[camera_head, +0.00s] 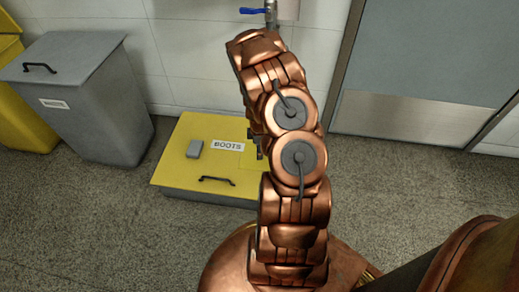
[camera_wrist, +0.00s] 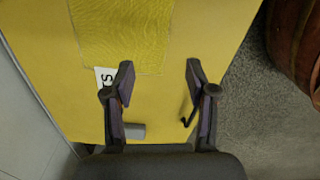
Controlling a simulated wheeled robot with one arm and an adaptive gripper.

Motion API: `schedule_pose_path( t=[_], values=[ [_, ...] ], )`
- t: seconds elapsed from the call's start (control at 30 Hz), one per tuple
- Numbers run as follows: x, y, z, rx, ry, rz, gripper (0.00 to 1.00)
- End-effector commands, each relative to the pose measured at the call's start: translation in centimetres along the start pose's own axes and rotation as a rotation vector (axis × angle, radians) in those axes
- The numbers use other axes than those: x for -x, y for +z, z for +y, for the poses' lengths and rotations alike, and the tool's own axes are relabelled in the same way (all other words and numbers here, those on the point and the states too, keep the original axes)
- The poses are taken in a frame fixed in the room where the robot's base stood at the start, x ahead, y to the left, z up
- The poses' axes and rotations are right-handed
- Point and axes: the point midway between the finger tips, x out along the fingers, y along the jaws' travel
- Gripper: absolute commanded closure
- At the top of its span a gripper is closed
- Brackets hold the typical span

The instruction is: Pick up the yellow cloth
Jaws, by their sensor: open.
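The yellow cloth (camera_wrist: 125,35) lies flat on the yellow lid of a box (camera_wrist: 215,30), in the upper part of the wrist view. It has a wrinkled texture and nearly the same colour as the lid. My gripper (camera_wrist: 158,75) is open and empty over the lid. Its fingertips are near the cloth's lower edge in that view, with a gap between them. I cannot tell how high they are above the lid.
A BOOTS label (camera_head: 228,145), a small grey block (camera_head: 194,149) and a black handle (camera_head: 217,180) are on the lid. A grey bin (camera_head: 90,105) and a yellow bin (camera_head: 25,120) stand left. A wall and blue tap (camera_head: 253,10) are behind. A door (camera_head: 430,70) is right.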

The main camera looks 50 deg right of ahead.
Motion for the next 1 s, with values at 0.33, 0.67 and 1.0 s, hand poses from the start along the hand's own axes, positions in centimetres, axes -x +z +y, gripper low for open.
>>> schedule_pose_path(
  t=[0.33,0.67,1.0],
  values=[
    [0.00,0.00,0.00,0.000,0.000,0.000,0.17],
    [-0.09,0.02,0.04,-0.095,0.001,0.000,0.17],
    [-0.29,0.42,0.46,-0.705,0.002,-0.001,0.17]
  ],
)
